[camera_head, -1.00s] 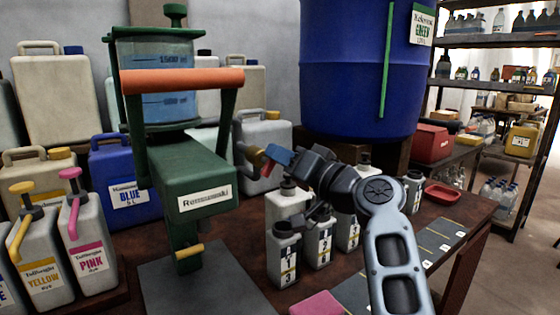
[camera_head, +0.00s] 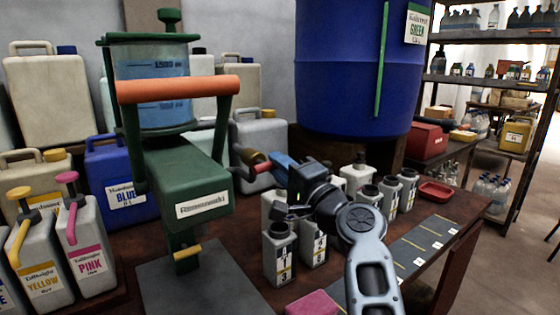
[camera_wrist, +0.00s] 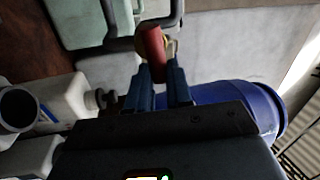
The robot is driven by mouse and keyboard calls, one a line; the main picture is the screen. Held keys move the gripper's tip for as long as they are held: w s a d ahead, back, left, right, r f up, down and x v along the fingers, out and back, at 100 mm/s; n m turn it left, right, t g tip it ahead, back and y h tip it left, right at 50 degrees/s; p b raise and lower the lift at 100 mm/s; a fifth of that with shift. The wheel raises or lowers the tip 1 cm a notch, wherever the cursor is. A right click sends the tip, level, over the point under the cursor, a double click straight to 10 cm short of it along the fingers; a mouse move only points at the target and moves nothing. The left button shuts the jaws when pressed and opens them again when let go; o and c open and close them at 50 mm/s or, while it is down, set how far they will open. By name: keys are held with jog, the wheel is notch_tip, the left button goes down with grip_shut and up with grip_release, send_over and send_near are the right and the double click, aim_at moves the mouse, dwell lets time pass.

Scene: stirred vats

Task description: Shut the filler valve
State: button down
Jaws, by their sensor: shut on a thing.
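My gripper (camera_head: 280,165) is shut on a small red valve handle (camera_head: 264,167) with a brass-coloured end. In the wrist view, the red handle (camera_wrist: 153,55) stands between my two blue fingertips (camera_wrist: 160,80). My fingers hide part of the valve, and I cannot tell what its body joins. The green filler (camera_head: 188,178) stands to the left, with an orange crossbar (camera_head: 178,90) and a clear measuring vessel (camera_head: 155,85). A small yellow handle (camera_head: 187,252) shows low on the filler, apart from my gripper.
The big blue vat (camera_head: 350,70) stands behind and right of my gripper. Several white numbered bottles (camera_head: 280,258) stand close under my wrist. Grey jerrycans (camera_head: 262,140) stand behind, and dye pump bottles (camera_head: 85,250) stand at left. A red tray (camera_head: 436,192) lies at right.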

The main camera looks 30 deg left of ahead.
jog(key=shift+f+m, duration=0.2)
jog(key=shift+m, duration=0.4)
jog(key=c, duration=1)
grip_release()
jog(key=shift+r, duration=0.1)
jog(key=shift+c, duration=0.2)
jog(key=shift+d, duration=0.1)
jog(key=v, duration=0.7)
jog(key=shift+s+d, duration=0.2)
jog(key=shift+d, duration=0.05)
jog(key=shift+f, duration=0.2)
